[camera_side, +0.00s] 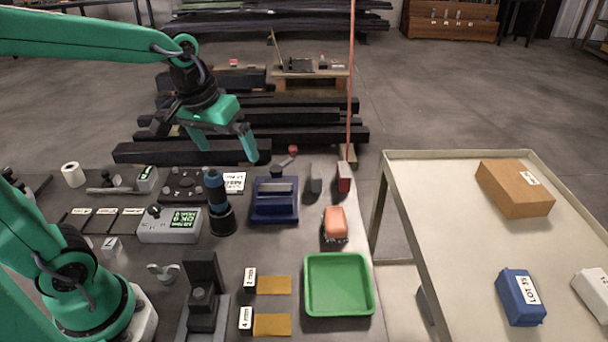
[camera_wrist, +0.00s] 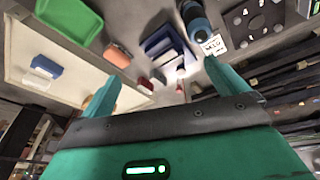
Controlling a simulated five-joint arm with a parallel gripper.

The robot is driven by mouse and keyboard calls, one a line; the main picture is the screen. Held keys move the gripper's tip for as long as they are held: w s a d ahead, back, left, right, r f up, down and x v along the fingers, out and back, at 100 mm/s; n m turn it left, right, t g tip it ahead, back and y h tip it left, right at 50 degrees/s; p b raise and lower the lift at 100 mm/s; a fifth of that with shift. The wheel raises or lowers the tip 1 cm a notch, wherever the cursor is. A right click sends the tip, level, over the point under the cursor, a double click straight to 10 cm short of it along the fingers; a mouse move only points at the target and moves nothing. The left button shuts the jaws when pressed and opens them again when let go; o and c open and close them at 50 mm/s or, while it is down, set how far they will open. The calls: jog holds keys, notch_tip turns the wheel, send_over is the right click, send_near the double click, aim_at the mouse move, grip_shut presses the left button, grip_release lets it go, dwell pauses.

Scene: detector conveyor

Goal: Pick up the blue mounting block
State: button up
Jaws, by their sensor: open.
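A dark blue block with raised ridges and grey slots (camera_side: 275,213), which looks like the blue mounting block, sits on the dark workbench right of a black and blue cylinder. It also shows in the wrist view (camera_wrist: 163,42), near the top middle. My gripper (camera_side: 227,152) is open and empty, in the air above the back part of the bench. In the side view it appears up and left of the block. In the wrist view its two fingers (camera_wrist: 161,78) are spread, with the block apart from them, further up in the picture.
The cylinder (camera_side: 222,212) stands close left of the block. Two small upright blocks, grey (camera_side: 316,178) and red (camera_side: 344,177), stand right of it. An orange sponge-like piece (camera_side: 335,221) and a green tray (camera_side: 339,311) lie nearer. A cart (camera_side: 455,230) holds a blue labelled box (camera_side: 516,295).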

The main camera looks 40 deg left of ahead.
jog(key=w+f+n+g, duration=0.2)
jog(key=w+f+n, duration=0.1)
jog(key=w+f, duration=0.3)
jog(key=n+g, duration=0.1)
jog(key=n, duration=0.1)
send_over(275, 188)
notch_tip(275, 188, down, 7)
jog(key=shift+a+r, duration=0.1)
jog(key=shift+f, duration=3.9)
jog(key=c, duration=1.3)
